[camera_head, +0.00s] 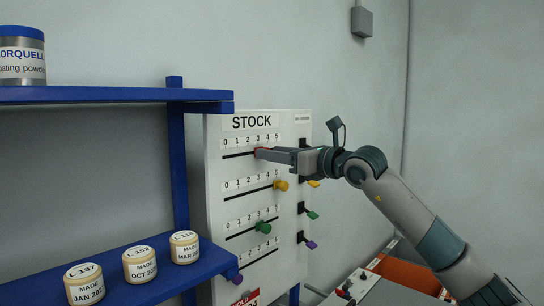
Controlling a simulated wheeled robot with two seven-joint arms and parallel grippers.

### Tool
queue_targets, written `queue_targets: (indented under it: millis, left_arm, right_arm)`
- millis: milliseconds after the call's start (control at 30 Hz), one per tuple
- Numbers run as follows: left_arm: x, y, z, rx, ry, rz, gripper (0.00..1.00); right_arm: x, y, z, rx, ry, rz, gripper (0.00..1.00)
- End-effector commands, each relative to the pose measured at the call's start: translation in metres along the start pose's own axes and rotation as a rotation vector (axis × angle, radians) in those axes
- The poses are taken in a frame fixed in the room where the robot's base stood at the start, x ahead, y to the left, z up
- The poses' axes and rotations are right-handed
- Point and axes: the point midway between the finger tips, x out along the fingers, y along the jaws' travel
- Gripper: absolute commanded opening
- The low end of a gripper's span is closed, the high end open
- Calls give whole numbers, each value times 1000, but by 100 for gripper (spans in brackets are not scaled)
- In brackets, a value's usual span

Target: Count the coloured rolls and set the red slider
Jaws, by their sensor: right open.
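A white STOCK board (216,215) on the wall has several slotted rows marked 0 to 5. The red slider (258,152) is in the top row, below about the 3. My right gripper (272,154) is at it, fingers pointing left and open; they hide part of the slider, and I cannot tell whether they touch it. The yellow slider (281,185) is near the right end of its row, the green slider (263,227) right of the middle, the purple slider (237,279) near the left end. My left gripper is not in view.
Blue shelves stand on the left: the upper shelf (110,95) holds a blue-lidded tin (22,55), the lower shelf (200,268) several dated cream jars (139,265). Coloured knobs (312,215) line the board's right edge. An orange surface (385,268) lies below my right arm.

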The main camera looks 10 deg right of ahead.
Motion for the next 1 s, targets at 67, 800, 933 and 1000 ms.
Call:
queue_targets:
  millis: [67,800,933,1000]
  left_arm:
    - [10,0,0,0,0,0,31]
    - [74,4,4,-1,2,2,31]
    - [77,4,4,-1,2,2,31]
    - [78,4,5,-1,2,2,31]
  right_arm:
    - [-10,0,-4,-2,-1,0,41]
    - [-145,0,-4,-2,-1,-1,41]
    - [-156,0,-3,-1,0,0,41]
    - [-159,0,-2,-2,0,0,41]
